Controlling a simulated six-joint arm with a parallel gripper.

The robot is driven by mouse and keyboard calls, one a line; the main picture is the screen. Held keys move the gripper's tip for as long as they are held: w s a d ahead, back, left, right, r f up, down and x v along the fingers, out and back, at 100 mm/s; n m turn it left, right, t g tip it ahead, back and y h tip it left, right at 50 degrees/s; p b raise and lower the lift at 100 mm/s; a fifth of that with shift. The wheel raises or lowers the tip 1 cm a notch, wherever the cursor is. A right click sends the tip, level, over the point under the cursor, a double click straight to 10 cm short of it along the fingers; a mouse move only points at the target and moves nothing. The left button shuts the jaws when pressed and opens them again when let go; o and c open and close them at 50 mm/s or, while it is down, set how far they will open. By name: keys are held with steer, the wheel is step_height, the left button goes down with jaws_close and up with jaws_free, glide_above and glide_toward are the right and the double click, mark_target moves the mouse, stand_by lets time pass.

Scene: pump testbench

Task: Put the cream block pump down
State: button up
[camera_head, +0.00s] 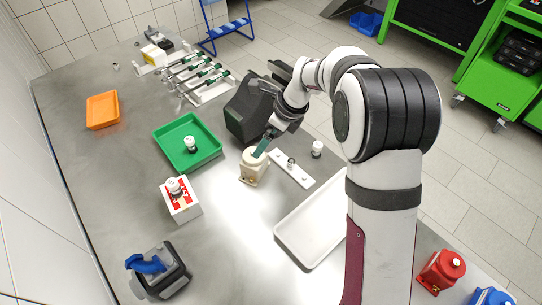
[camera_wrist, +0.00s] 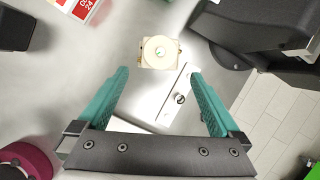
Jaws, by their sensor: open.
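The cream block pump (camera_head: 252,168) stands on the metal table, just left of a white strip plate in the head view. In the wrist view the pump (camera_wrist: 159,53) shows its round cream top with a small light centre. My gripper (camera_head: 262,146) is at the pump's top in the head view. In the wrist view its teal fingers (camera_wrist: 159,76) are wide apart, with nothing between the tips, and the pump lies beyond them, apart from both. The head view does not clearly show whether a finger touches the pump.
The white strip plate (camera_head: 292,169) with a small fitting lies close right of the pump. A dark machine (camera_head: 245,110) stands behind. A green tray (camera_head: 187,160), a red-and-white box (camera_head: 181,206) and an empty white tray (camera_head: 310,220) lie around. Bare table is in front of the pump.

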steer(key=s+d+r+n+g+h, duration=0.1)
steer(key=s+d+r+n, duration=0.3)
steer(key=s, duration=0.5)
steer(key=s+d+r+n, duration=0.3)
steer(key=s+r+n, duration=0.2)
steer(key=s, duration=0.5)
steer(key=s+d+n, duration=0.1)
steer(key=s+n, duration=0.3)
steer(key=s, duration=0.3)
steer(key=s+d+f+n+h, duration=0.1)
steer(key=s+d+n, duration=0.1)
steer(key=s, duration=0.6)
steer(key=shift+d+f+n+g, duration=0.3)
steer(key=shift+n+g, duration=0.1)
steer(key=shift+n, duration=0.5)
